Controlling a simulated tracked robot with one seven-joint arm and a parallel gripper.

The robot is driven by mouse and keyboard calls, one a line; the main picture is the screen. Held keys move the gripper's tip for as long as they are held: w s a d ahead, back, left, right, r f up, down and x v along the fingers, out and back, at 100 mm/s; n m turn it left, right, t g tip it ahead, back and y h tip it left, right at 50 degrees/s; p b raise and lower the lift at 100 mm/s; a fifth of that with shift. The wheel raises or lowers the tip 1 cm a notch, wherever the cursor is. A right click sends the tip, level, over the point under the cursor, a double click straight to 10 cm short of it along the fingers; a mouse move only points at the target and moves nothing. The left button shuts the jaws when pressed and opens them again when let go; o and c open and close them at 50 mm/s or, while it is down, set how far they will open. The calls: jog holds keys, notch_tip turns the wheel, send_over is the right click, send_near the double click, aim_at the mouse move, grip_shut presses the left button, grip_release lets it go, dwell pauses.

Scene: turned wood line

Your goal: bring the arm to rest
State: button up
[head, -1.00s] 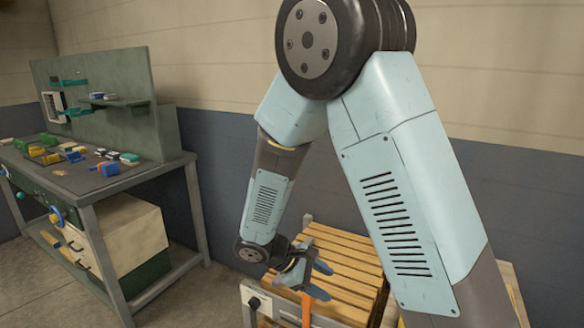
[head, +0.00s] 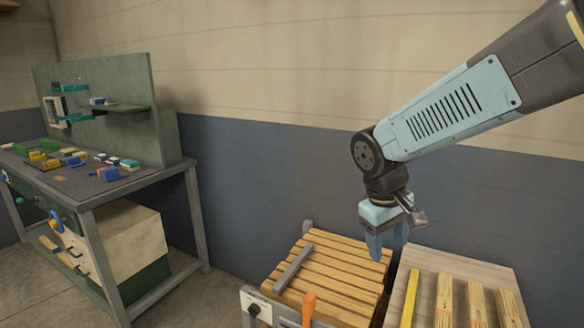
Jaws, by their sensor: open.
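My gripper (head: 388,240) hangs at the right of the head view with its blue fingers pointing down. The fingers stand apart with nothing seen between them. It is above the gap between a slatted wooden bench (head: 330,268) and a pale board with wooden pieces. My arm reaches in from the upper right, bent at a dark wrist joint. Whether the fingertips touch anything below cannot be told; they look clear of it.
The pale board (head: 440,262) bears a yellow strip (head: 410,297) and several wooden pieces (head: 474,300). An orange handle (head: 308,308) stands at the slatted bench's front. A grey workbench (head: 140,178) with small coloured parts is at left. Floor between is clear.

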jog(key=s+d+r+m+t+y, duration=0.2)
jog(key=s+d+r+m+t, duration=0.2)
jog(key=s+r, duration=0.4)
jog(key=shift+d+r+m+t, duration=0.15)
jog(key=shift+r+m+t, duration=0.15)
jog(key=shift+r+m, duration=0.15)
jog(key=shift+s, duration=0.1)
dwell(2.8)
